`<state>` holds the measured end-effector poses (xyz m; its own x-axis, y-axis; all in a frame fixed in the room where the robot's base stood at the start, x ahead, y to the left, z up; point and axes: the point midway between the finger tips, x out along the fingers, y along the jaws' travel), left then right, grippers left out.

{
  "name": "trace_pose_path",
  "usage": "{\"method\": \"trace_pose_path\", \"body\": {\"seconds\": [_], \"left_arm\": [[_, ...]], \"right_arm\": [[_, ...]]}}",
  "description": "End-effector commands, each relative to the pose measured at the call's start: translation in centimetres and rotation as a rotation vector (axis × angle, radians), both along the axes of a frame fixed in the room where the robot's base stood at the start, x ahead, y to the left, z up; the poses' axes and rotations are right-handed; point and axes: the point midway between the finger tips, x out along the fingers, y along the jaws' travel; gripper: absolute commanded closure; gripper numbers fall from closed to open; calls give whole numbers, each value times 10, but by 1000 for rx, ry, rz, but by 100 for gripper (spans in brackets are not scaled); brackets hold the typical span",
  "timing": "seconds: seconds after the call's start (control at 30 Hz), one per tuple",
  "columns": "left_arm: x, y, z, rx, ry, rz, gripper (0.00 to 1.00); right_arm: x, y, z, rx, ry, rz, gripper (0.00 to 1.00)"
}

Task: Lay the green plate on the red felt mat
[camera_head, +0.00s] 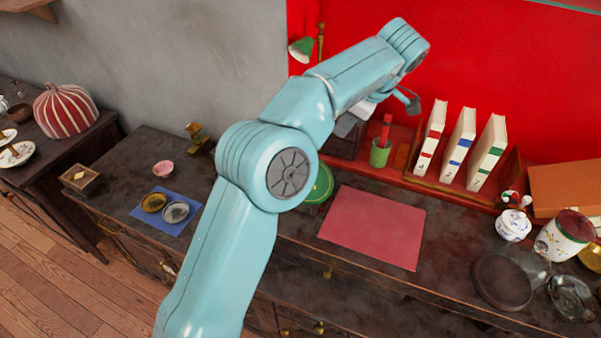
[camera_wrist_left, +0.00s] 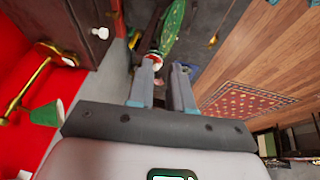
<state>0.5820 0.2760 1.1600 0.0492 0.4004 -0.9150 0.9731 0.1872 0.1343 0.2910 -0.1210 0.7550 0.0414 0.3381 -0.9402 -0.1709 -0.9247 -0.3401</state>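The green plate (camera_head: 322,186) lies on the dark cabinet top, just left of the red felt mat (camera_head: 375,225), and my left arm hides part of it. The mat is flat and bare. In the left wrist view a green patterned disc, which looks like the plate (camera_wrist_left: 173,28), shows beyond the fingertips. My left gripper (camera_head: 408,101) is raised near the red back wall, behind the mat and apart from the plate. In the left wrist view its two fingers (camera_wrist_left: 161,82) stand apart with nothing held between them. My right gripper is not in view.
A green pen cup (camera_head: 380,153) and three white books (camera_head: 459,148) stand behind the mat. A lidded pot (camera_head: 513,225), a painted jar (camera_head: 563,234) and glass dishes stand at right. A blue cloth (camera_head: 166,210) with two small dishes lies at left.

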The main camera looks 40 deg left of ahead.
Motion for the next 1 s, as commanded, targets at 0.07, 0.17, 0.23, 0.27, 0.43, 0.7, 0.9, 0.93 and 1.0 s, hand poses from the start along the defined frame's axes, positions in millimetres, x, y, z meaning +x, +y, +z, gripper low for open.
{"method": "trace_pose_path", "body": {"seconds": [0.07,0.17,0.23,0.27,0.43,0.7,0.9,0.93,1.0], "left_arm": [[0,2,-9,0,3,0,80],[0,8,-29,0,5,0,80],[1,13,-44,1,6,0,80],[1,16,-51,0,5,0,80],[3,29,-82,0,4,-1,80],[5,41,-104,0,1,-1,80],[3,59,-131,0,5,0,80],[3,61,-135,0,4,-1,80],[4,64,-142,-1,3,0,80]], "right_arm": [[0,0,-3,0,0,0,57],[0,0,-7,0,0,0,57],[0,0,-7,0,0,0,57],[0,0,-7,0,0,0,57],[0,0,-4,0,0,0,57],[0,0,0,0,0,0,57],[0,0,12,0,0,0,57],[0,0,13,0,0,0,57],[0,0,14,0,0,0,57]]}}
